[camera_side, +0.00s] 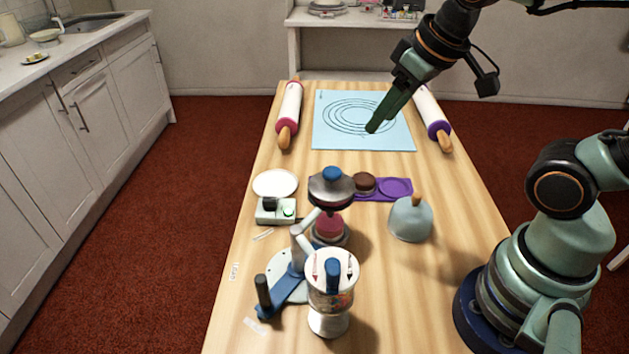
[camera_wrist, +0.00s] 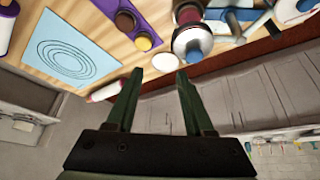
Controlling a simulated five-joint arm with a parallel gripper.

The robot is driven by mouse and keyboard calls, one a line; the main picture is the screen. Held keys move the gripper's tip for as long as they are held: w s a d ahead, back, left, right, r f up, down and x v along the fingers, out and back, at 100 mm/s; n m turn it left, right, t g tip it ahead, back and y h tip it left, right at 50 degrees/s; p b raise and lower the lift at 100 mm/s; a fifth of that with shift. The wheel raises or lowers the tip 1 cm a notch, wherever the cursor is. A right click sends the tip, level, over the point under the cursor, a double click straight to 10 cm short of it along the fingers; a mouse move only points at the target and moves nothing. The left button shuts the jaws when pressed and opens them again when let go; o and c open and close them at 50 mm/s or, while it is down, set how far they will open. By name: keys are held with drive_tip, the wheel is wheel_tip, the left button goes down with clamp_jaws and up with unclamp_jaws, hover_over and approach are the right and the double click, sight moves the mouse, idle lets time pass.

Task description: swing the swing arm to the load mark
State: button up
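The device with the swing arm stands at the front middle of the table. It has a round white base (camera_side: 279,262), a blue arm (camera_side: 289,289) across it with an upright black handle, and a jointed white post (camera_side: 300,241). A grey dome with a blue knob (camera_side: 331,187) is above a pink cake; the dome also shows in the wrist view (camera_wrist: 193,42). Small white labels (camera_side: 234,271) lie on the table; their words are too small to read, so I cannot tell the load mark. My gripper (camera_side: 373,127) is empty above the blue mat, its fingers (camera_wrist: 158,75) apart.
The blue mat (camera_side: 330,137) lies between two rolling pins (camera_side: 289,112) (camera_side: 433,117).

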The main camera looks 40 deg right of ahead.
drive_tip(key=w+a+f+n+g, duration=0.25)
drive_tip(key=a+n, duration=0.55)
drive_tip(key=a, duration=0.7)
drive_tip(key=n+g, duration=0.3)
drive_tip(key=n, duration=0.3)
approach(260, 278)
drive_tip(key=shift+s+a+f, duration=0.1)
drive_tip(key=shift+s+f, duration=0.05)
drive_tip(key=shift+f, duration=4.4)
drive_tip(key=shift+c, duration=0.3)
drive_tip(key=shift+r, duration=0.1)
clamp_jaws()
